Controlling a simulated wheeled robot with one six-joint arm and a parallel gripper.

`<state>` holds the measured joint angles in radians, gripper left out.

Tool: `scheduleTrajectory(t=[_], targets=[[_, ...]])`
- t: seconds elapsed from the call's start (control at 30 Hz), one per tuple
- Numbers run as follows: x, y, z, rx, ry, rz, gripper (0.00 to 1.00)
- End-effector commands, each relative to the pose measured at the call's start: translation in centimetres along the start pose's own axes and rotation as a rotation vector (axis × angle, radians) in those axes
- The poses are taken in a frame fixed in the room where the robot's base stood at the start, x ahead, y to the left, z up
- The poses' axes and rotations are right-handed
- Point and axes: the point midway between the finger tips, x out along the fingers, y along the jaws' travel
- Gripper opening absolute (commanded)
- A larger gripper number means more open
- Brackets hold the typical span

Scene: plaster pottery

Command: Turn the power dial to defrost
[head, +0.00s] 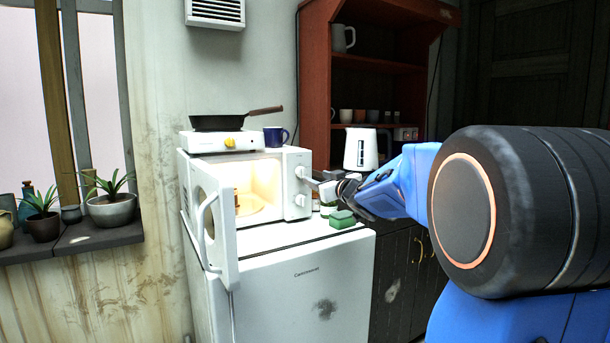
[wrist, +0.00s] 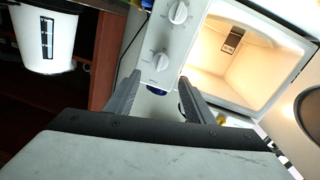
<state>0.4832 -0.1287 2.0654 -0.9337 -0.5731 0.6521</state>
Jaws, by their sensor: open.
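The white microwave (head: 246,225) stands with its door open and its inside lit. Its right-hand panel carries two white dials, an upper one (head: 300,171) and a lower one (head: 299,199). The wrist view is roughly upside down: the upper dial (wrist: 160,61) shows nearest my fingers and the lower dial (wrist: 179,12) beyond it. The markings are too small to read, so I cannot tell which is the power dial. My gripper (wrist: 159,77) is open and empty, facing the panel, with the upper dial just beyond and between its fingertips. I see no contact. In the head view my gripper (head: 317,183) is right of the panel.
The microwave's open door (head: 216,228) swings out at the front left. A green sponge (head: 342,219) lies on the fridge top (head: 290,240) below my gripper. A blue mug (head: 275,136) and a hotplate (head: 219,142) with a pan stand above. A kettle (head: 361,149) stands behind.

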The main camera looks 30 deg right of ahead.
Motion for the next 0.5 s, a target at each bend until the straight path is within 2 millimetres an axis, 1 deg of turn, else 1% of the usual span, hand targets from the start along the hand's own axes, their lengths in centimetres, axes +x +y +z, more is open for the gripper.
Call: scheduleTrajectory(t=[0.03,0.3,0.5], targets=[[1.0,0.0,0.1,0.002,-0.001,-0.001,0.49],[5.6,0.0,0.1,0.001,0.0,-0.001,0.49],[8.4,0.0,0.1,0.001,-0.002,0.0,0.49]])
